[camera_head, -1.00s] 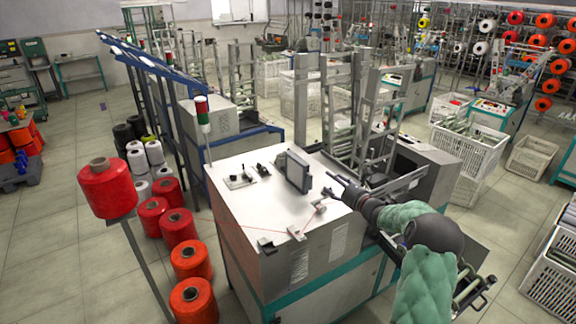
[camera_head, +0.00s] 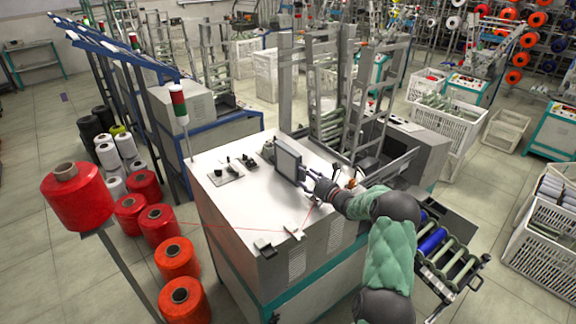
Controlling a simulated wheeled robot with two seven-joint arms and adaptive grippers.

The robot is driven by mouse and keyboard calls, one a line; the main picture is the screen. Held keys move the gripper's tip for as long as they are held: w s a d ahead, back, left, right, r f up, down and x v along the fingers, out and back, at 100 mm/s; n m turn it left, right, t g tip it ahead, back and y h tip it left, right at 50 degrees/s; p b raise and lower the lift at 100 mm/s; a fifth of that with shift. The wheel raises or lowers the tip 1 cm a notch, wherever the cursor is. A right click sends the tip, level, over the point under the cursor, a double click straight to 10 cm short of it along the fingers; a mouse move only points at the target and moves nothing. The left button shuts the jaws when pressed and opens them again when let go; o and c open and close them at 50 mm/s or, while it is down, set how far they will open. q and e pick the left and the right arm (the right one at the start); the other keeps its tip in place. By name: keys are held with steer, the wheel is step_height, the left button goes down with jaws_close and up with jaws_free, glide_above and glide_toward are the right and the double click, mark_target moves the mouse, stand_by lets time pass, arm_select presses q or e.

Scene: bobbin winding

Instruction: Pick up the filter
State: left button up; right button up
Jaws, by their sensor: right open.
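I cannot single out a filter for certain. My right gripper (camera_head: 311,180) is open, over the white machine top just right of the small grey screen (camera_head: 288,160). Its fingers point left toward the screen's edge, and I cannot tell whether they touch it. No object shows between them. Small metal pieces (camera_head: 293,233) with a thin red thread lie at the front edge of the machine top. A small orange part (camera_head: 351,184) shows behind my right wrist. My left gripper is out of view.
The winding machine (camera_head: 235,215) fills the middle. A rack of green rollers with blue pieces (camera_head: 432,241) is right of my arm. A red spool (camera_head: 77,200) on a post and several floor spools stand left. White crates (camera_head: 458,138) stand right.

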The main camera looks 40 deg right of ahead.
mark_target(290, 165)
steer(key=shift+w+a+r, duration=0.1)
steer(key=shift+w+r, duration=0.05)
steer(key=shift+w, duration=1.7)
steer(key=shift+w+a+r, duration=0.1)
steer(key=shift+w, duration=1.75)
steer(key=c, duration=1.3)
